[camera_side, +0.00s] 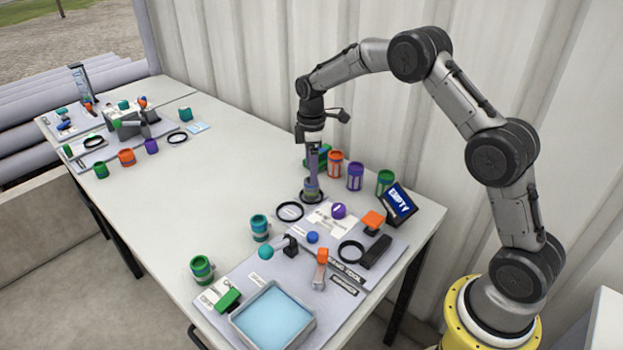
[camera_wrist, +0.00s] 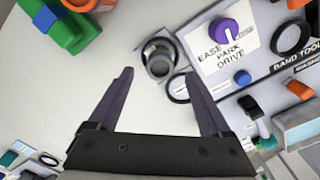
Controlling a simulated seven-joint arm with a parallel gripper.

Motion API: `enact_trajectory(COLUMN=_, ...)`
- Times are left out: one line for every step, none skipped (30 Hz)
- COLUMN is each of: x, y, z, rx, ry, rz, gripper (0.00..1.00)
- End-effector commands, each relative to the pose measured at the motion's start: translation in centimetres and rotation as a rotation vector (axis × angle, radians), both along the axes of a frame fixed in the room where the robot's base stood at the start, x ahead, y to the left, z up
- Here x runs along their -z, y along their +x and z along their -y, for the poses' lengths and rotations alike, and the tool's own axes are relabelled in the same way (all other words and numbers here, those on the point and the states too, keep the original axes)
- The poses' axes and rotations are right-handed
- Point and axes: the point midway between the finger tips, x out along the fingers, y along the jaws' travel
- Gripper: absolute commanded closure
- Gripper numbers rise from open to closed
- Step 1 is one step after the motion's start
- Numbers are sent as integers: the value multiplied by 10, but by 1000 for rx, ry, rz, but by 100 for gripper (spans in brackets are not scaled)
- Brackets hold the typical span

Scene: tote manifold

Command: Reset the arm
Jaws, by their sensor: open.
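My gripper (camera_side: 312,165) hangs pointing down over the far part of the near table in the side view. In the wrist view its two dark purple fingers are spread apart, with nothing held between them (camera_wrist: 160,76). A small dark round holder (camera_side: 312,196) stands just below the fingers in the side view; whether they touch it I cannot tell. In the wrist view a round grey and black piece (camera_wrist: 160,56) lies beyond the fingertips.
A display (camera_side: 398,204) reads EMPTY. Several banded canisters (camera_side: 355,177) stand around. The table's middle (camera_side: 200,180) is clear.

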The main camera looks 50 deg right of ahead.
Motion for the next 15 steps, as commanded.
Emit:
enact_trajectory(x=-13, y=1, z=0, rx=0, ry=-1, rz=6, gripper=18)
enact_trajectory(x=-20, y=1, z=0, rx=0, ry=0, rz=4, gripper=18)
enact_trajectory(x=-29, y=1, z=0, rx=0, ry=-1, rz=4, gripper=18)
enact_trajectory(x=-35, y=1, z=0, rx=0, ry=-1, rz=4, gripper=18)
enact_trajectory(x=-41, y=1, z=0, rx=0, ry=-1, rz=6, gripper=18)
enact_trajectory(x=-49, y=1, z=0, rx=0, ry=-1, rz=4, gripper=18)
enact_trajectory(x=-54, y=1, z=0, rx=0, ry=0, rz=4, gripper=18)
enact_trajectory(x=-59, y=0, z=0, rx=0, ry=0, rz=4, gripper=18)
enact_trajectory(x=-66, y=0, z=0, rx=0, ry=-1, rz=2, gripper=18)
enact_trajectory(x=-70, y=0, z=0, rx=0, ry=-1, rz=2, gripper=18)
enact_trajectory(x=-73, y=1, z=0, rx=0, ry=-1, rz=2, gripper=18)
enact_trajectory(x=-78, y=0, z=0, rx=0, ry=0, rz=1, gripper=18)
enact_trajectory(x=-80, y=0, z=0, rx=0, ry=0, rz=1, gripper=18)
enact_trajectory(x=-83, y=0, z=0, rx=0, ry=0, rz=1, gripper=18)
enact_trajectory(x=-85, y=0, z=0, rx=0, ry=0, rz=1, gripper=18)
